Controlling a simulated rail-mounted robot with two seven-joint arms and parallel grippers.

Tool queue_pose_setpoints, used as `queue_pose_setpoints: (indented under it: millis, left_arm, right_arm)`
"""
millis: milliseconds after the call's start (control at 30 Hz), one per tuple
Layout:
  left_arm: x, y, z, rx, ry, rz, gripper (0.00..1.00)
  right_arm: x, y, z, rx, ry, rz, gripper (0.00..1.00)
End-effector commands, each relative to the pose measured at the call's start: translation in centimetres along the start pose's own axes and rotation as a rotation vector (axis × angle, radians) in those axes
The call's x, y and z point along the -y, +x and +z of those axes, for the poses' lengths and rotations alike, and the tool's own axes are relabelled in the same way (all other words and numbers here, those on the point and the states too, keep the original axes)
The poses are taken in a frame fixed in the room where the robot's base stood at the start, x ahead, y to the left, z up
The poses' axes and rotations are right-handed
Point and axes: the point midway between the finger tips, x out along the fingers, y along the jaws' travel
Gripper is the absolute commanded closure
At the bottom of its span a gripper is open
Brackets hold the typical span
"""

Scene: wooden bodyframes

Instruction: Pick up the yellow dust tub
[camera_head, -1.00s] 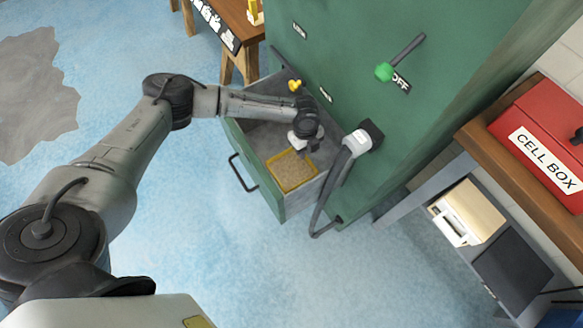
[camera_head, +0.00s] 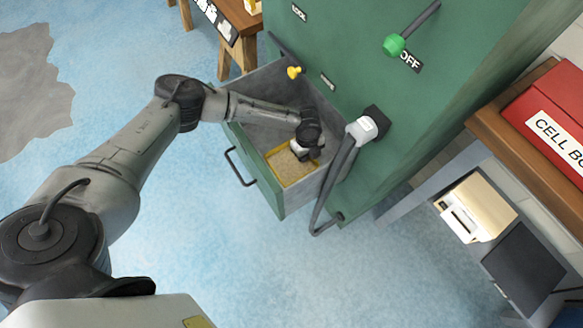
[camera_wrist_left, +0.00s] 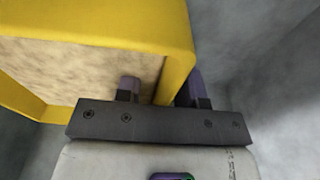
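The yellow dust tub (camera_head: 286,185) sits in the open drawer of the green cabinet and holds tan dust. My left gripper (camera_head: 302,158) reaches down at the tub's back right side and hides part of it. In the left wrist view, the tub's yellow wall (camera_wrist_left: 178,45) runs between the two fingers of my left gripper (camera_wrist_left: 162,92). One finger is over the inside and the other is outside the wall. The fingers are apart, with a visible gap between the inner finger and the wall. My right gripper is not in view.
The drawer (camera_head: 262,178) has high grey walls close around the tub. A red cell box (camera_head: 560,115) stands on a shelf at the right. The blue floor in front is clear.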

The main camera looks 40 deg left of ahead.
Motion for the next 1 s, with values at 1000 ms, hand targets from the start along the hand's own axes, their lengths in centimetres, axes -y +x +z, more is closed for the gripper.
queue_pose_setpoints:
  millis: [1000]
  left_arm:
    - [0.08, -0.22, -0.03, -0.001, 0.000, -0.002, 1.00]
  right_arm:
    - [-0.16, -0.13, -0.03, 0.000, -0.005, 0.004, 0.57]
